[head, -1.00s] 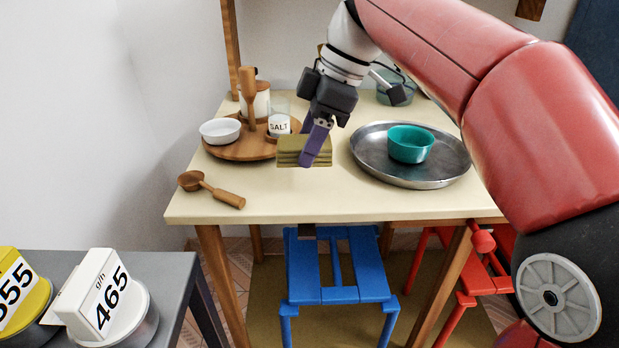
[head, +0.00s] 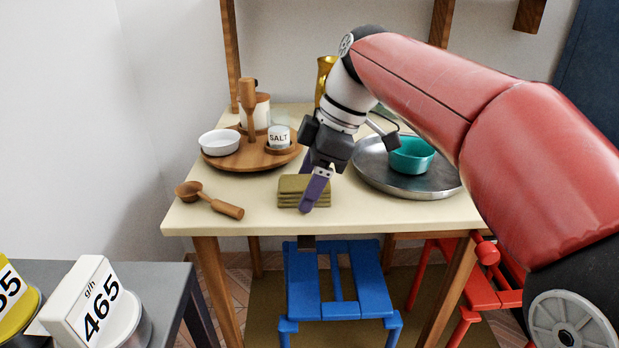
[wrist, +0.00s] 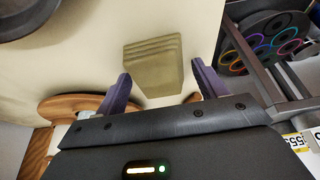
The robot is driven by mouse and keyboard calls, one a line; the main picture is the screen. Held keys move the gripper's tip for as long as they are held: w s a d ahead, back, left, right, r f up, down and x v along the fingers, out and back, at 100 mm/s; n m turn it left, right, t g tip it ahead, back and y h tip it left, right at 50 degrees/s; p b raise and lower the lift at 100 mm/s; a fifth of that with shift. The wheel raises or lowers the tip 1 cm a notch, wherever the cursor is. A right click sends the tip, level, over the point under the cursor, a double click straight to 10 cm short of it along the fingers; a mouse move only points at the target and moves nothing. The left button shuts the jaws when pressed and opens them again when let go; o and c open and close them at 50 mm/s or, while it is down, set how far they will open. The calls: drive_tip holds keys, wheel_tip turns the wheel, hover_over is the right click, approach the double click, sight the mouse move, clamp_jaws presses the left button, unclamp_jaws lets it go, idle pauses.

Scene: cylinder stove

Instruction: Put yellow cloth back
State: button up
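The yellow cloth (head: 291,184) is a folded olive-yellow stack that appears to lie on the cream table (head: 360,220), near its front edge. It also shows in the wrist view (wrist: 153,62), just ahead of my fingertips and roughly centred between them. My gripper (head: 312,195) has purple fingers and points down at the cloth, covering part of it in the head view. In the wrist view its fingers (wrist: 161,76) are spread apart with nothing clamped between them. I cannot tell whether a finger touches the cloth.
A round wooden tray (head: 235,160) with a white bowl (head: 219,142) and salt jar (head: 279,137) stands behind left. A wooden scoop (head: 208,200) lies front left. A metal pan (head: 430,185) holding a teal bowl (head: 410,156) is close on the right. A blue stool (head: 340,280) stands below.

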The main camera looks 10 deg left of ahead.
drive_tip(key=shift+o, duration=0.3)
drive_tip(key=p+v, duration=0.3)
drive_tip(key=v, duration=0.9)
drive_tip(key=shift+d+r, duration=0.1)
drive_tip(key=shift+d, duration=0.05)
drive_tip(key=s+d+f+m+t+h, duration=0.2)
drive_tip(key=s+d+f+m+t, duration=0.1)
drive_tip(key=s+d+f+m, duration=0.5)
drive_tip(key=s+d+f+m+t+h, duration=0.2)
drive_tip(key=s+d+f+m, duration=0.6)
drive_tip(key=d+f+m, duration=0.4)
drive_tip(key=shift+d+f+m+t, duration=0.4)
drive_tip(key=shift+f+t, duration=0.35)
drive_tip(key=shift+t, duration=0.05)
drive_tip(key=shift+r+p, duration=0.1)
drive_tip(key=shift+p, duration=0.2)
